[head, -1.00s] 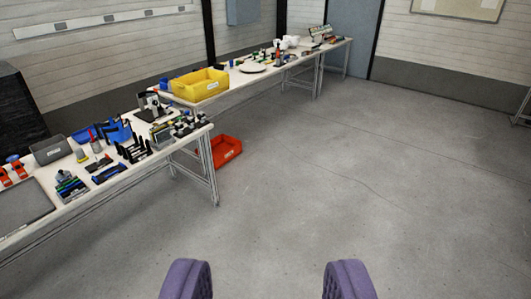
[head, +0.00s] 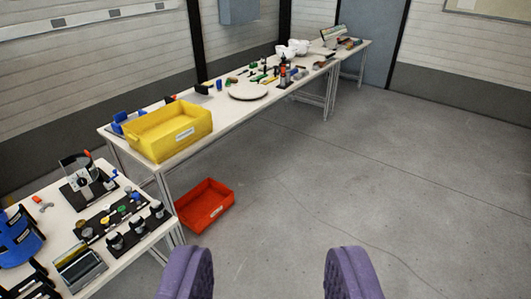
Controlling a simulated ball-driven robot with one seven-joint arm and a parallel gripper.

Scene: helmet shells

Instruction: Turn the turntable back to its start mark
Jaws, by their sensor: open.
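A round, flat, pale disc (head: 248,91), which looks like the turntable, lies on the far long white table (head: 222,104), near its front edge. It is too small to make out a start mark or which way it is turned. My gripper (head: 268,275) shows at the bottom of the head view, with two purple fingers wide apart and nothing between them. It is over open floor, well short of the disc and apart from everything.
A yellow bin (head: 168,131) stands on the far table's near end, left of the disc. A red bin (head: 204,205) sits on the floor below. A nearer table (head: 62,212) with tools and fixtures is at lower left. White bowls (head: 299,46) stand beyond the disc. The floor at right is clear.

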